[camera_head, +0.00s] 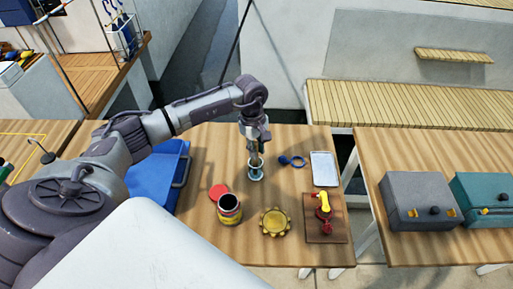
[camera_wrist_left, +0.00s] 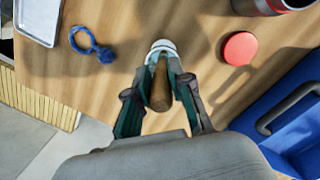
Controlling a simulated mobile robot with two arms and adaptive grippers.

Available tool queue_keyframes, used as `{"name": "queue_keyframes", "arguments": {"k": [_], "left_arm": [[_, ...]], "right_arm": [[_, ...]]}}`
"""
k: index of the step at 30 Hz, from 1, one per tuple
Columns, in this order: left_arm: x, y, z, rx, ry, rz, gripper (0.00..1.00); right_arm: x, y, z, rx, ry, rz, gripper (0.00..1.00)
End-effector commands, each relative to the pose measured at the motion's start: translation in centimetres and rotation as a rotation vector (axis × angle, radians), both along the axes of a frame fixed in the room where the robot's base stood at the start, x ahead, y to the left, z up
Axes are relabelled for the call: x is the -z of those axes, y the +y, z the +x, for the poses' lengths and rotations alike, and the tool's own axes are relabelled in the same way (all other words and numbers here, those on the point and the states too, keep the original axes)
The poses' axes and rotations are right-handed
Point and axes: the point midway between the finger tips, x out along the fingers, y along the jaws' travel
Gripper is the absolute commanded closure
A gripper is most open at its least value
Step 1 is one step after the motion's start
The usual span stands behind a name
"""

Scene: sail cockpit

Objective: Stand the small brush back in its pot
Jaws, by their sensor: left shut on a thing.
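My left gripper (camera_head: 255,156) is shut on the small brush, whose brown wooden handle (camera_wrist_left: 160,88) shows between the fingers in the left wrist view. The small pot (camera_head: 255,174), pale with a teal tone, stands on the table directly below the gripper in the head view. Its whitish rim (camera_wrist_left: 163,44) shows just beyond the fingertips in the left wrist view. The brush's lower end is hidden by the fingers and pot, so I cannot tell whether it is inside the pot. My right gripper is not in view.
Left of the pot are a red lid (camera_head: 218,192), an open can (camera_head: 229,209) and a blue box (camera_head: 150,180). To the right are a blue looped fitting (camera_head: 291,161), a pale tray (camera_head: 324,169) and a wooden board (camera_head: 326,233). A yellow scalloped dish (camera_head: 275,222) lies in front.

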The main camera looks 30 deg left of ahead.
Motion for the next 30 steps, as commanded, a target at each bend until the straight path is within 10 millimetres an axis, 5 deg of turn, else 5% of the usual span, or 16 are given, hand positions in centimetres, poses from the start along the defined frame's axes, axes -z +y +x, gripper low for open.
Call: {"name": "queue_keyframes", "arguments": {"k": [3, 4, 8, 20, 30], "left_arm": [[0.4, 0.0, 0.0, 0.000, 0.000, 0.000, 1.00], [0.3, 0.0, 0.0, 0.000, 0.000, 0.000, 0.74], [0.2, 0.0, 0.0, 0.000, 0.000, 0.000, 0.54], [-0.4, 0.1, 0.1, 0.000, -0.002, 0.001, 0.54], [-6.9, 0.7, 0.2, 0.000, -0.007, 0.001, 0.54]], "right_arm": [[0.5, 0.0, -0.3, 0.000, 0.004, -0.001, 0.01], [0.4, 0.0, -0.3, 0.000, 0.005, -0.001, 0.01], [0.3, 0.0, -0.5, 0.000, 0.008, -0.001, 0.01], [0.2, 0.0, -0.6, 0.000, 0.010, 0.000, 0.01], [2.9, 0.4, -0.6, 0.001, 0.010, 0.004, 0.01]]}}
